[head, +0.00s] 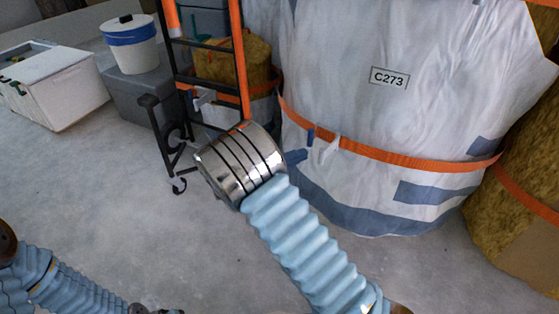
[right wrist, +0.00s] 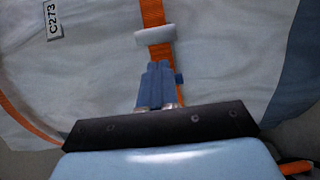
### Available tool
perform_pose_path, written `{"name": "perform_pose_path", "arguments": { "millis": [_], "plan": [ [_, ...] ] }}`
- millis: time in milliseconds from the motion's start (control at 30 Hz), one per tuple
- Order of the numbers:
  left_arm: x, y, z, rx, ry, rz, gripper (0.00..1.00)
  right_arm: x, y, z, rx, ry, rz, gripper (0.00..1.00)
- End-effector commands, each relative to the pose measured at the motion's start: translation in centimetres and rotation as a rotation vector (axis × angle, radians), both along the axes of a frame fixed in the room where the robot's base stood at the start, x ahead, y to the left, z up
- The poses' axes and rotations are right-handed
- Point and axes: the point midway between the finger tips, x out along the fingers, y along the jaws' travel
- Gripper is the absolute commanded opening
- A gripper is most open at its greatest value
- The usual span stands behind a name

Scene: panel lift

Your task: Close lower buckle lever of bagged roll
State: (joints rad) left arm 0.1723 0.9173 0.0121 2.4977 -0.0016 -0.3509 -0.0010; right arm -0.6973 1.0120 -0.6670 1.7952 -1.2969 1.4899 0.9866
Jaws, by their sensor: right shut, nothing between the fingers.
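The bagged roll (head: 380,100), wrapped in white-grey sheeting and labelled C273, stands at right centre in the head view. An orange lower strap (head: 400,157) runs around it. My right gripper (head: 299,156) is shut and empty, close to the lever. In the right wrist view its blue fingers (right wrist: 157,84) are together over the strap, below the white buckle (right wrist: 155,36). My left gripper is out of view.
An orange and black ladder-like cart (head: 205,60) stands left of the roll, with another strapped roll (head: 235,65) behind it. A tan roll (head: 520,190) stands at right. White box (head: 60,85) and lidded bucket (head: 131,45) are at far left.

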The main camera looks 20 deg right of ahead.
Motion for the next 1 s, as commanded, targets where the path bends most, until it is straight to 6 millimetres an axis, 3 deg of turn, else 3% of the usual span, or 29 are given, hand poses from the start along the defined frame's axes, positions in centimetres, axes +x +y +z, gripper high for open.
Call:
{"name": "perform_pose_path", "arguments": {
  "millis": [267,1000],
  "plan": [
    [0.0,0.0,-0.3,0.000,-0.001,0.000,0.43,-1.5,-1.7,0.0,0.001,0.000,0.000,0.00],
    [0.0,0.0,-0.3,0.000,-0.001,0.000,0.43,-1.5,-1.6,0.0,0.000,0.000,0.063,0.00]
  ]
}}
